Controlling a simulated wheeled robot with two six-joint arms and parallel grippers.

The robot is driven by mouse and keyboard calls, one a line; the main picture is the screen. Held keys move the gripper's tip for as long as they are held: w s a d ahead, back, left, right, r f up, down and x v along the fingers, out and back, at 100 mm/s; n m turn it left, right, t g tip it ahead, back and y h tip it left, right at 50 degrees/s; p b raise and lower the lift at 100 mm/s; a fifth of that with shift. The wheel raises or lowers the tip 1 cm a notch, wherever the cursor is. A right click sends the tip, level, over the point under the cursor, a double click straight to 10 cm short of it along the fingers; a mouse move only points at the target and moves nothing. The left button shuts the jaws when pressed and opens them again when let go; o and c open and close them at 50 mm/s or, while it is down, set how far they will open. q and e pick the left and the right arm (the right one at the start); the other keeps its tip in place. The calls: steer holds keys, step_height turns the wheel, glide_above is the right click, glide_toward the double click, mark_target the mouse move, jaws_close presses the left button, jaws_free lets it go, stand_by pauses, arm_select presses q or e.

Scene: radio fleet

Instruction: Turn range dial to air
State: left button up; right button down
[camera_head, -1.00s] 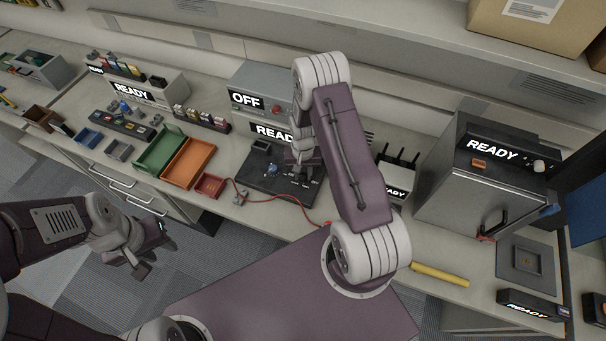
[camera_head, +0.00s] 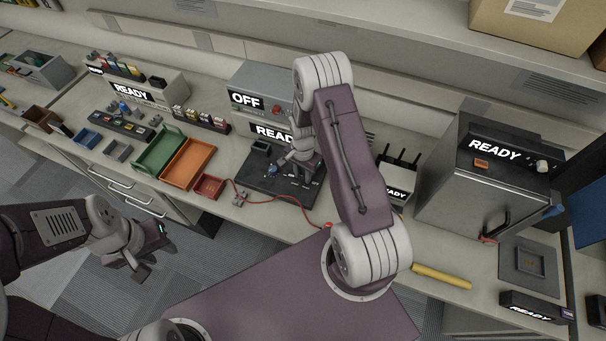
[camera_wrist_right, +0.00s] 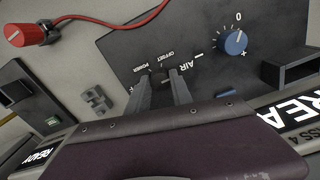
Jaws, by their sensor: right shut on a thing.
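The black panel (camera_head: 258,183) lies on the bench, and it also shows in the right wrist view (camera_wrist_right: 125,45). My right gripper (camera_wrist_right: 160,84) is shut on the range dial (camera_wrist_right: 160,77), which is mostly hidden between the fingers. The "AIR" label (camera_wrist_right: 187,65) is printed just right of the fingers in that view. A blue knob (camera_wrist_right: 235,42) with "0" and "+" marks sits apart to the right. In the head view my right gripper (camera_head: 286,166) is over the panel, partly hidden by the wrist. My left gripper (camera_head: 152,251) is open and empty over the floor.
A red plug (camera_wrist_right: 25,35) on a red cable lies beside the panel. An orange tray (camera_head: 188,163), a green tray (camera_head: 160,150) and a small red tray (camera_head: 209,187) stand left of it. A metal cabinet (camera_head: 465,190) stands at the right.

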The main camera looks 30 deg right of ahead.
mark_target(303, 176)
steer(key=shift+w+d+r, duration=0.1)
steer(key=shift+w, duration=0.1)
steer(key=c, duration=1.4)
jaws_free()
steer(key=shift+o, duration=1.4)
steer(key=shift+s, duration=0.1)
step_height(303, 176, up, 9)
steer(key=b, duration=0.1)
